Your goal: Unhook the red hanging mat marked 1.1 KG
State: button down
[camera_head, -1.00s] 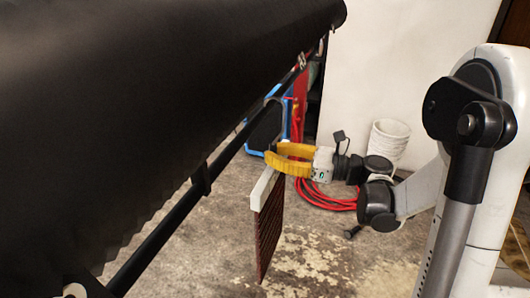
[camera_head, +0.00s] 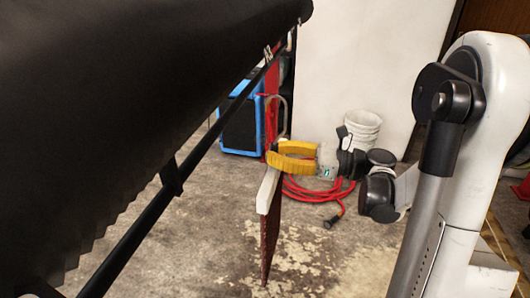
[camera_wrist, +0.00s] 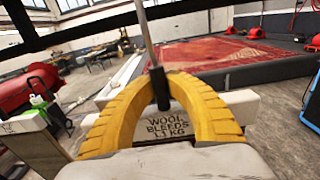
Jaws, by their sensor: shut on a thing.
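The red mat (camera_head: 268,245) hangs edge-on below its white bar (camera_head: 268,190) in the head view. In the wrist view the bar (camera_wrist: 240,100) carries the text "WOOL BLEEDS 1.1 KG". A grey hook (camera_head: 284,104) rises from the bar; its stem (camera_wrist: 147,35) runs out of the top of the wrist view. My gripper's yellow fingers (camera_head: 278,154) are shut around the black base of the stem (camera_wrist: 160,88), just above the bar. In the head view the hook appears to the right of the black rail (camera_head: 215,128), with a gap between them.
A large black roll (camera_head: 130,90) fills the upper left above the rail. A blue-edged box (camera_head: 240,125), a coiled red hose (camera_head: 315,192) and a white bucket (camera_head: 362,130) stand behind. Bare floor lies beneath the mat. A red rug (camera_wrist: 225,62) lies on a raised platform.

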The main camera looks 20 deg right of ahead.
jog(key=v, duration=0.4)
dwell(0.3)
dwell(0.4)
